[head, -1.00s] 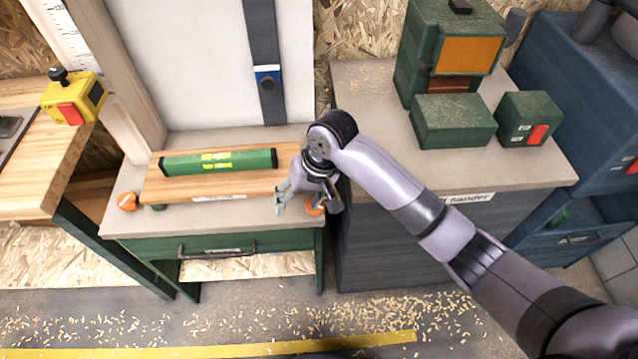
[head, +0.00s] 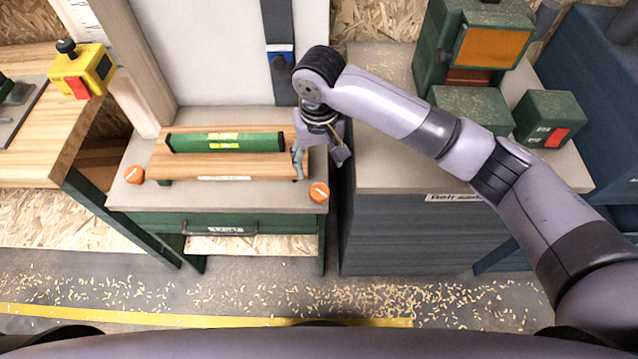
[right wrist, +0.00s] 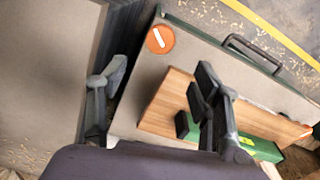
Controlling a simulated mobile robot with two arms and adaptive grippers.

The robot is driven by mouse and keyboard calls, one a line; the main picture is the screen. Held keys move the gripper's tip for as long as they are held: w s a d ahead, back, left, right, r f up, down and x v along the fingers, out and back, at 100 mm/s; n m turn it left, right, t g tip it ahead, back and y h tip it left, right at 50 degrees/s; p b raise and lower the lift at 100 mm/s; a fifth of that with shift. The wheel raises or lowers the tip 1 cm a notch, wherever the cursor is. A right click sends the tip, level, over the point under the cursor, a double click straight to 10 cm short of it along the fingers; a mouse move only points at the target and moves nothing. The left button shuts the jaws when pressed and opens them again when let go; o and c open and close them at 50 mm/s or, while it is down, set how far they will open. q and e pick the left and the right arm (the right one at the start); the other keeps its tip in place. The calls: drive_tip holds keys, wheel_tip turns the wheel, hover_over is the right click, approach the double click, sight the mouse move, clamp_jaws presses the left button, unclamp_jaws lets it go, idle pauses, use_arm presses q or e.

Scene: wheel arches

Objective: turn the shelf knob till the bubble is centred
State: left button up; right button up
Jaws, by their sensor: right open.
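A green spirit level (head: 226,142) with yellow windows lies on a wooden shelf board (head: 212,167). Its bubble is too small to tell. Two orange knobs with white marks sit at the bench front: the left knob (head: 134,175) and the right knob (head: 319,192). My right gripper (head: 318,165) is open and empty, above the board's right end and just behind the right knob, apart from it. In the right wrist view the right knob (right wrist: 160,39) shows beyond and between the open fingers (right wrist: 155,85), with the level (right wrist: 262,149) partly hidden behind one finger. My left gripper is not in view.
A grey-topped cabinet (head: 385,170) stands right of the bench, with a narrow gap between. It carries green boxes (head: 548,118) and a machine with an orange window (head: 492,48). A yellow switch box (head: 82,70) is on the left bench. Floor in front is strewn with shavings.

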sight(319, 189)
wheel_tip(319, 189, down, 11)
drive_tip(key=shift+r, duration=0.1)
drive_tip(key=shift+c, duration=0.5)
drive_tip(key=c, duration=1.1)
